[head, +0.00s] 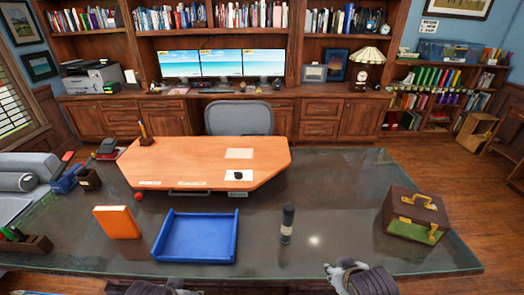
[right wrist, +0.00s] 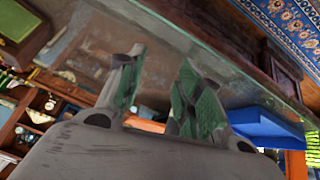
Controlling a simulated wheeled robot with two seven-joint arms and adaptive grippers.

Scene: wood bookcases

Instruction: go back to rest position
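My right gripper (head: 345,268) is at the bottom edge of the head view, by the near edge of the glass-topped desk (head: 330,200). In the right wrist view, its two green-padded fingers (right wrist: 160,62) stand apart with nothing held between them. A dark grey part of my left gripper (head: 155,288) just shows at the bottom edge of the head view, left of centre. Its fingers cannot be made out.
On the desk are an orange book (head: 118,222), a blue tray (head: 198,237), a dark cylinder (head: 287,224) standing upright and a brown case (head: 414,214) at the right. A wooden board (head: 210,162) lies behind them. Bare glass lies between cylinder and case.

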